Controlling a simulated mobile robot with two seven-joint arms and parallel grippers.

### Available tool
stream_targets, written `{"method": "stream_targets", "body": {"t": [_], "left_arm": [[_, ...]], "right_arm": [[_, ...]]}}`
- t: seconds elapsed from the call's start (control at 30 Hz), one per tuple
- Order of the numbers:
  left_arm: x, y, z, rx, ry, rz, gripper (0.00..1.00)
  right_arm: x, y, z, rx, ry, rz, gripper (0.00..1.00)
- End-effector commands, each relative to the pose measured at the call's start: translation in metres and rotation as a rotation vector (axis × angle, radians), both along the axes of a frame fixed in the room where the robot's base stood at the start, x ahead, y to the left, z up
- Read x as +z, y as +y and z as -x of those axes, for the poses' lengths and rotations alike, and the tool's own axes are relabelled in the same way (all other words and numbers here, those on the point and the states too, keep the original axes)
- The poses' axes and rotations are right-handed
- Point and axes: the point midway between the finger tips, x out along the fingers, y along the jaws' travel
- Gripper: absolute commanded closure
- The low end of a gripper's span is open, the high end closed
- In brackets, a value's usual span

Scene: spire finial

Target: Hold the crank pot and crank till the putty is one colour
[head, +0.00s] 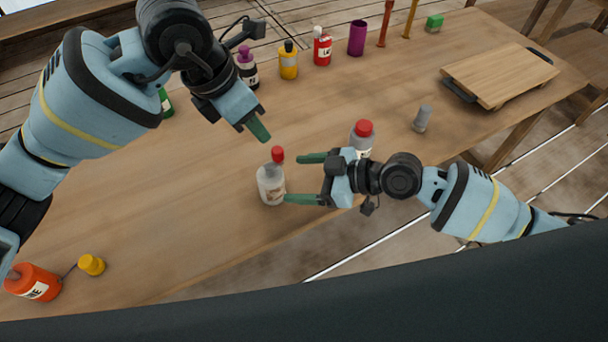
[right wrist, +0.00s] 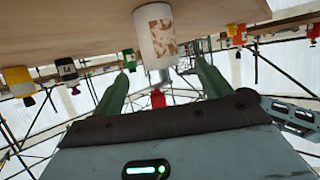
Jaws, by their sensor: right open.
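A pale pot (head: 271,187) with brown patches and a red top stands upright on the wooden table near its front edge. It also shows upside down in the right wrist view (right wrist: 157,35), with its red top (right wrist: 158,98) between the finger lines. I cannot make out a crank arm on it. My right gripper (head: 308,178) is open and points left at the pot, with its fingertips close to the pot's right side. I cannot tell whether they touch it. My left gripper (head: 258,130) hangs above and behind the pot, apart from it; its fingers overlap in view.
A second red-topped pot (head: 362,138) stands behind my right gripper. A small grey cylinder (head: 422,118) and a wooden board (head: 498,76) are to the right. Several bottles line the back edge. The table's left-centre is clear.

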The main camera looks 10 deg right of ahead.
Motion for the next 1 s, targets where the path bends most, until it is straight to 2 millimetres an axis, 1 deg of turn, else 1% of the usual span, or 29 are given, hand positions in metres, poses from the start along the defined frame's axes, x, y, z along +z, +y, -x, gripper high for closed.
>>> {"method": "stream_targets", "body": {"t": [0.23,0.37,0.7,0.87,1.0], "left_arm": [[0.0,0.0,0.0,0.0,0.0,0.0,0.64],[0.0,0.0,0.0,0.0,0.0,0.0,0.64],[0.0,0.0,0.0,0.0,0.0,0.0,0.64],[0.0,0.0,0.0,0.0,0.0,0.0,0.64],[0.0,0.0,0.0,0.0,0.0,0.0,0.64]], "right_arm": [[0.0,0.0,0.0,0.007,0.007,0.0,0.23],[-0.002,0.007,-0.003,0.007,0.007,-0.001,0.23],[-0.019,0.047,-0.02,0.007,0.006,-0.001,0.23],[-0.026,0.06,-0.026,0.007,0.007,-0.001,0.23],[-0.029,0.065,-0.028,0.006,0.007,0.0,0.23]]}}
